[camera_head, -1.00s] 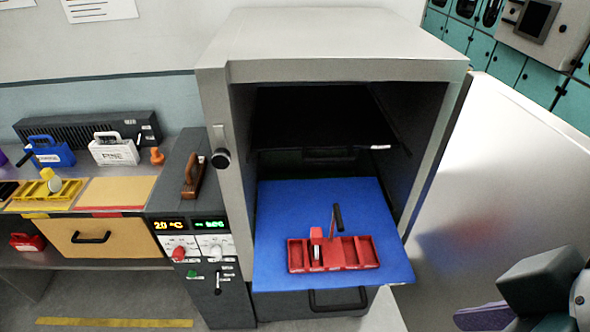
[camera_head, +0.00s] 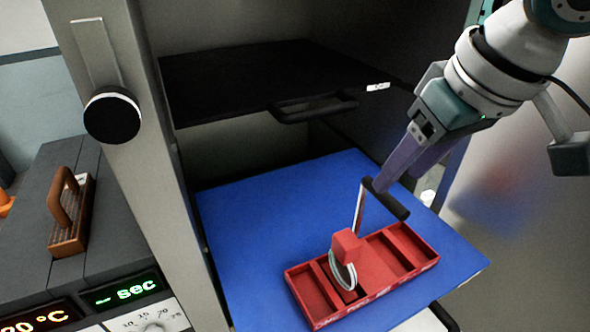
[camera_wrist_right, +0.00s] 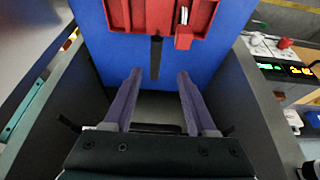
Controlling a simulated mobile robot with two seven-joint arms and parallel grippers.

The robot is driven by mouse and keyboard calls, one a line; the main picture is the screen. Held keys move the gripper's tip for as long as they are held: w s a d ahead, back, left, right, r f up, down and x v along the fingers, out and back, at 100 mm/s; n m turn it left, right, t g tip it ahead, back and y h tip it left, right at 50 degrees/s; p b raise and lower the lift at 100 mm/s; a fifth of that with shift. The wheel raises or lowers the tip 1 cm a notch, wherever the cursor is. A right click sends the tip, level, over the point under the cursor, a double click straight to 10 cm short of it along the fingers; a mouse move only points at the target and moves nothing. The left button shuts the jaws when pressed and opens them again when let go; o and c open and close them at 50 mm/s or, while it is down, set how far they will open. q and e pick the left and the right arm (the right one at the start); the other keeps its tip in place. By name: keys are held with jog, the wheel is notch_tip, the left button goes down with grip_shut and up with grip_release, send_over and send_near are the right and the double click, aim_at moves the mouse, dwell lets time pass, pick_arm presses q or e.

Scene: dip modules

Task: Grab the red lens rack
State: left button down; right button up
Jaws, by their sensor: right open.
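The red lens rack (camera_head: 376,270) lies on the blue shelf (camera_head: 255,210) of the open oven. It has several compartments, a clear round lens (camera_head: 343,272) beside a red block, and an upright post topped by a black handle bar (camera_head: 387,199). My right gripper (camera_head: 388,182) is open, its purple fingers reaching down at the handle from the upper right. In the right wrist view, the black bar (camera_wrist_right: 156,57) lies between and just ahead of the fingertips (camera_wrist_right: 160,74), with the rack (camera_wrist_right: 150,14) beyond. Contact with the bar cannot be told. My left gripper is out of view.
A dark upper shelf (camera_head: 250,80) with a front handle sits above the rack. The oven's left post with a black knob (camera_head: 112,115) and the open door (camera_head: 520,230) flank the opening. A brown-handled tool (camera_head: 70,215) rests on the control unit at left.

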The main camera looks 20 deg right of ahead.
aim_at(383, 196)
jog(key=shift+x, duration=1.15)
jog(key=shift+d+x, duration=0.2)
jog(key=shift+x, duration=1.25)
jog(key=shift+d+x, duration=0.2)
jog(key=shift+x, duration=1.2)
grip_shut()
jog(key=shift+w+r, duration=0.1)
